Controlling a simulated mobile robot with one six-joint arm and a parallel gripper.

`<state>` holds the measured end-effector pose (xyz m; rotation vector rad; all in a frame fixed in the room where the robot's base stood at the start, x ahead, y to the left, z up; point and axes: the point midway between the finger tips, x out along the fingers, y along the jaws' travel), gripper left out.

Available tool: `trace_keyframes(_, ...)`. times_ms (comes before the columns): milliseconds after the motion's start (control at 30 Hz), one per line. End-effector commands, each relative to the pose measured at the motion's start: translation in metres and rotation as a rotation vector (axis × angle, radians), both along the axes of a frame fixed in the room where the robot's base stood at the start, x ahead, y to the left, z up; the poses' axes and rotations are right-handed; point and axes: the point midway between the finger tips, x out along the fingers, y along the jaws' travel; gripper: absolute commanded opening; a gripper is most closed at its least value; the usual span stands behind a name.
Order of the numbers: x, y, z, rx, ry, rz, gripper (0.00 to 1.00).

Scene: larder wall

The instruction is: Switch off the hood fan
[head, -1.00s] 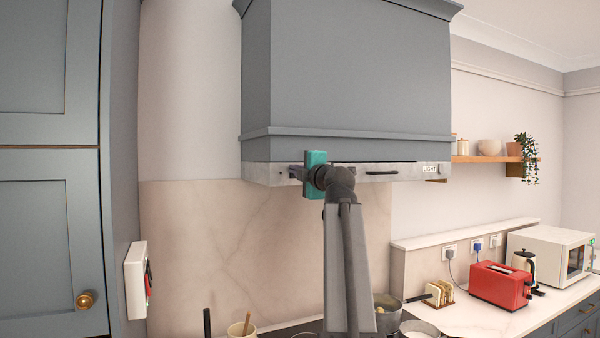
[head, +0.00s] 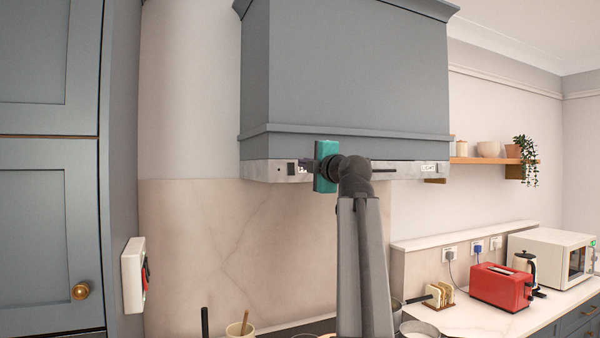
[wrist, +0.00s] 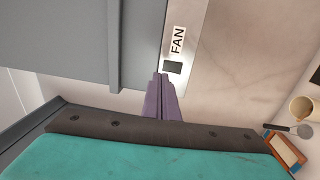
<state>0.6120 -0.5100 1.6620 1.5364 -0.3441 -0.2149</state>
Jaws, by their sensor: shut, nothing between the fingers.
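The grey-blue range hood (head: 350,75) has a metal control strip (head: 260,171) along its lower front. A small dark fan switch (head: 291,168) sits near the strip's left end, with a label beside it. In the wrist view the switch (wrist: 172,67) lies under the FAN label (wrist: 177,40). My gripper's purple fingers (wrist: 162,77) are shut and empty, with their tips right beside the switch; I cannot tell whether they touch the strip. In the head view my gripper's teal body (head: 326,166) is just right of the switch and hides its fingers. Whether the switch is on or off is unclear.
A dark bar (head: 384,171) and a LIGHT label (head: 428,168) are farther right on the strip. A tall blue cupboard (head: 50,220) stands at left. Pans and a utensil pot (head: 240,329) are below. A red toaster (head: 500,287) stands on the right counter.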

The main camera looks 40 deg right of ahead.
Motion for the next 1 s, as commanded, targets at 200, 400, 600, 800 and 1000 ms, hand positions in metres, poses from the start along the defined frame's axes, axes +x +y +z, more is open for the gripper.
trace_keyframes(200,-0.033,0.013,0.001,-0.001,-0.002,-0.001,0.00)
trace_keyframes(400,-0.055,0.022,0.007,0.000,0.000,0.001,0.00)
trace_keyframes(600,-0.065,0.026,0.009,0.000,0.000,0.001,0.00)
trace_keyframes(800,-0.065,0.026,0.009,0.001,0.000,0.003,0.00)
trace_keyframes(1000,-0.065,0.026,0.008,0.000,-0.001,0.003,0.00)
